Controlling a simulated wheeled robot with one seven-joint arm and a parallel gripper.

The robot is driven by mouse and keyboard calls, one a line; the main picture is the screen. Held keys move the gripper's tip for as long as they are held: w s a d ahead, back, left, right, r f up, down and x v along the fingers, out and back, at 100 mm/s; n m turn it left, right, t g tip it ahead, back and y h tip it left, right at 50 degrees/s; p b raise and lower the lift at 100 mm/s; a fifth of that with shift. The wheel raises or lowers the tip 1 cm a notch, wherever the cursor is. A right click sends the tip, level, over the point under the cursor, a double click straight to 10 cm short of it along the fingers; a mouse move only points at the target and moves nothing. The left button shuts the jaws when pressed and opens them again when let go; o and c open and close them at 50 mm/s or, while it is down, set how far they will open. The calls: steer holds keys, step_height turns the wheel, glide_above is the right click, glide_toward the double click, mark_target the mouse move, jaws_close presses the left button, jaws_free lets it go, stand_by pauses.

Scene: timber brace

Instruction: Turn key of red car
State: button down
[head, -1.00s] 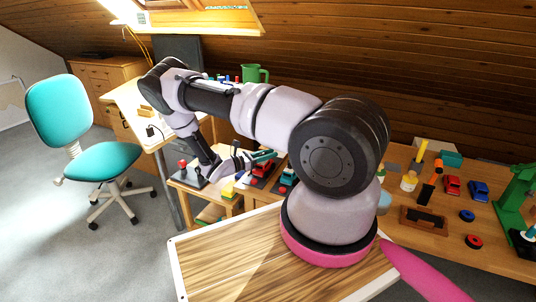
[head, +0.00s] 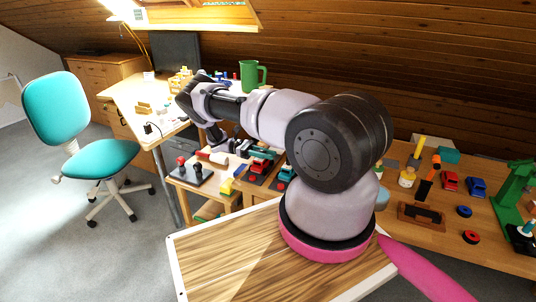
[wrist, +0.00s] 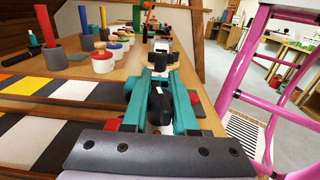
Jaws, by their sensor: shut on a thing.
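The red car (head: 258,167) sits on a dark board on the low wooden table in the head view; my arm passes close behind it. My gripper (wrist: 160,82) has teal fingers, seen from behind in the wrist view. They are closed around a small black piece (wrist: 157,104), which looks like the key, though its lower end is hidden. Bits of red show beside and below the fingers, and I cannot tell whether they belong to the car. In the head view the fingertips are small and partly hidden among the toys.
A teal chair (head: 98,160) stands left. Another red car (head: 450,181) and a blue car (head: 477,187) are on the right bench. A pink frame (wrist: 246,62) rises on the right in the wrist view.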

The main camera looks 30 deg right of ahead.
steer(key=shift+s+a+m+g+y, duration=0.1)
steer(key=shift+a+m+g+y, duration=0.1)
steer(key=shift+m+g+y, duration=0.75)
steer(key=shift+s+a+m+g+y, duration=0.15)
steer(key=shift+m+g+y, duration=0.35)
steer(key=shift+y, duration=0.75)
steer(key=shift+m+y, duration=0.3)
steer(key=shift+m, duration=0.05)
steer(key=c, duration=0.7)
jaws_free()
steer(key=shift+a, duration=0.1)
